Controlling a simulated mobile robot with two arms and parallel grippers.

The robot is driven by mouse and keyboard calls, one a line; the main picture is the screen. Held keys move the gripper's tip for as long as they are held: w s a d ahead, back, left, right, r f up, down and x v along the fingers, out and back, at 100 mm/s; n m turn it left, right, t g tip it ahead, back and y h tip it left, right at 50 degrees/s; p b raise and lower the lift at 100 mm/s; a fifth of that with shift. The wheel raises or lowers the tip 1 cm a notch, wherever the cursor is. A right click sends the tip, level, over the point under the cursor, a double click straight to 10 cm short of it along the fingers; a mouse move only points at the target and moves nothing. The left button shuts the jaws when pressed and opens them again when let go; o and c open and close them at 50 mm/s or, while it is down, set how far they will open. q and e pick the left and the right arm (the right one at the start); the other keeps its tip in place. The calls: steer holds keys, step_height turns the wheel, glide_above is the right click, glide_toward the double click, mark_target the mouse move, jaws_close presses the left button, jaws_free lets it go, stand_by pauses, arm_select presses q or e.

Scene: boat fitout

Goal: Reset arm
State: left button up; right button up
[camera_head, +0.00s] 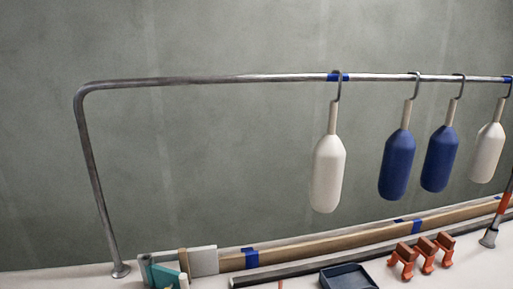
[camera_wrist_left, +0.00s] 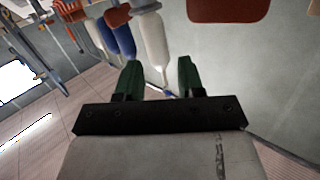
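My left gripper (camera_wrist_left: 158,80) shows in the left wrist view with its two dark green fingers apart and nothing between them. Beyond the fingers hang a white fender (camera_wrist_left: 154,45) and blue fenders (camera_wrist_left: 121,37), clear of the fingers as far as I can tell. Neither gripper is in the head view. My right gripper does not show in either view. In the head view a metal rail (camera_head: 220,80) carries white (camera_head: 328,174) and blue fenders (camera_head: 397,165) on hooks.
Below the rail lie a long wooden strip (camera_head: 300,248) with blue tape and a dark bar (camera_head: 310,265). Orange clamps (camera_head: 428,252), a dark tray (camera_head: 347,277) and teal and white blocks (camera_head: 204,261) stand on the white surface (camera_head: 60,280). The left part of the rail is empty.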

arm_select(q)
steer(key=s+a+f+n+g+y, duration=0.1)
steer(key=s+a+n+g+y, duration=0.35)
steer(key=s, duration=0.95)
steer(key=s+a+f+n+g+y, duration=0.1)
steer(key=s+a+g+y, duration=0.45)
steer(key=s, duration=0.85)
step_height(320, 180, down, 27)
steer(key=s+a+g+h+b, duration=0.1)
steer(key=a+g+h+b, duration=0.1)
steer(key=s+a+f+g, duration=0.1)
steer(key=s+a+f, duration=0.1)
steer(key=s+f, duration=1.4)
steer(key=shift+s+a+f+b, duration=0.3)
steer(key=shift+s+f+b, duration=0.1)
steer(key=shift+f, duration=0.45)
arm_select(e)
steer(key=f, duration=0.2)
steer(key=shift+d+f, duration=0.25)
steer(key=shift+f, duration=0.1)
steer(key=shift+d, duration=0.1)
